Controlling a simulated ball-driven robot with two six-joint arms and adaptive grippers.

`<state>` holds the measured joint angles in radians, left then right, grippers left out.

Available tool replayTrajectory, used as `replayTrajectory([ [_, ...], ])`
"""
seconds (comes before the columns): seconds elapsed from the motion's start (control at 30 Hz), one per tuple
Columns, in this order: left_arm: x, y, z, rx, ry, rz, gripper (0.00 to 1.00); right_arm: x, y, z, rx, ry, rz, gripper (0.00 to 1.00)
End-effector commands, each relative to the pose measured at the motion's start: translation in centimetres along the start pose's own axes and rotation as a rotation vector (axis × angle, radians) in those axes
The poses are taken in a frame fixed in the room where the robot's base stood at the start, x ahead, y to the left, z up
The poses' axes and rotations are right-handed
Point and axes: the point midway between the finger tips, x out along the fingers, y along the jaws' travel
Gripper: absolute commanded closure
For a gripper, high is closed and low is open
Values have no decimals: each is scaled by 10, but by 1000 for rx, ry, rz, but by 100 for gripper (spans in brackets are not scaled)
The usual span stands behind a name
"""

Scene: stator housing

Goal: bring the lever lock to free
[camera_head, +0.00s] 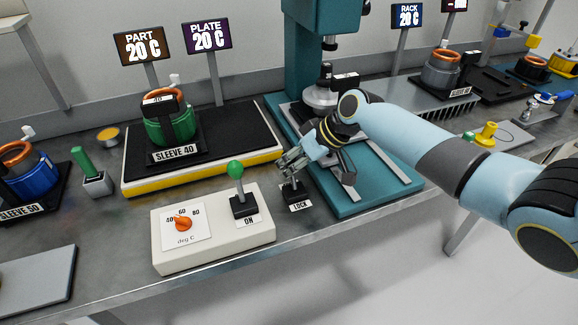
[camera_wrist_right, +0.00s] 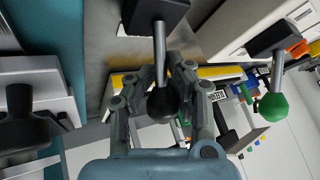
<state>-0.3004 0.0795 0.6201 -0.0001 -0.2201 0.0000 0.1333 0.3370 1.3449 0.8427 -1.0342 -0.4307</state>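The lever lock stands on a small black base with the label LOCK (camera_head: 300,205), at the front left of the teal press plate. In the right wrist view its metal shaft (camera_wrist_right: 161,55) runs from the black base (camera_wrist_right: 155,12) to a black ball knob (camera_wrist_right: 162,104). My right gripper (camera_head: 291,172) is at this lever and covers most of it in the head view. In the right wrist view the fingers (camera_wrist_right: 162,78) are partly closed, one on each side of the knob and shaft. I cannot tell whether they touch it. My left gripper is not in view.
Left of the lock, the white control box (camera_head: 165,250) carries a green-knobbed lever (camera_head: 236,171) labelled ON and an orange dial (camera_head: 183,223). The heating plate (camera_head: 245,140) with sleeve 40 (camera_head: 172,122) lies behind. The teal press (camera_head: 300,60) rises behind my right gripper.

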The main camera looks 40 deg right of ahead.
Motion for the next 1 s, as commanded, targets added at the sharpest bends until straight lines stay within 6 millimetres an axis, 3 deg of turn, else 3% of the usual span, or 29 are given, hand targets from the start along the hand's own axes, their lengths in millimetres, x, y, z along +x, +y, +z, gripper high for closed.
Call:
replayTrajectory([
  [0.03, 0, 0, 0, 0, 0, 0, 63, -1, 1, -3, -3, 5, 3, 80],
  [0.3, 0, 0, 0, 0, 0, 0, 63, 0, 0, -1, -1, 2, 0, 47],
  [0.63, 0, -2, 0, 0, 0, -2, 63, -5, 0, 1, -2, 0, 1, 47],
  [0.77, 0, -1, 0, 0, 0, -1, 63, -25, 0, 1, -5, 1, 2, 47],
  [1.0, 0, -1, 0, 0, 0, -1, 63, -80, 1, 1, -7, -2, 4, 47],
])
